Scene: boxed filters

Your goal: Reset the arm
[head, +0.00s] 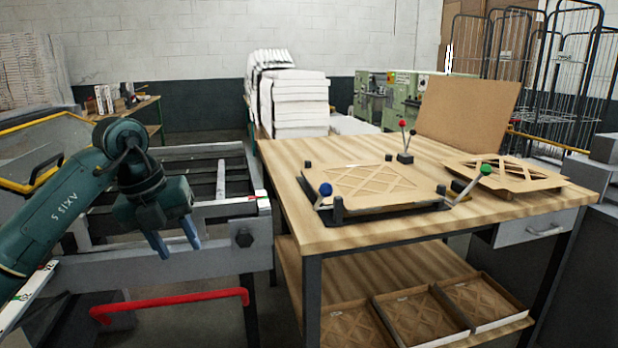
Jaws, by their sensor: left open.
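My left arm comes in from the left, dark green, bent down at the wrist. My left gripper (178,245) has two blue fingers pointing down, apart, with nothing between them. It hangs in front of the grey metal frame (185,264), left of the wooden table (290,160) and clear of it. My right gripper does not show in the head view.
On the table a black fixture (390,210) holds a cardboard filter frame (370,185), with blue, red and green-knobbed levers around it. Another cardboard frame (500,173) lies right. Boxed filters (420,315) sit on the lower shelf. A red bar (170,303) crosses below my gripper.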

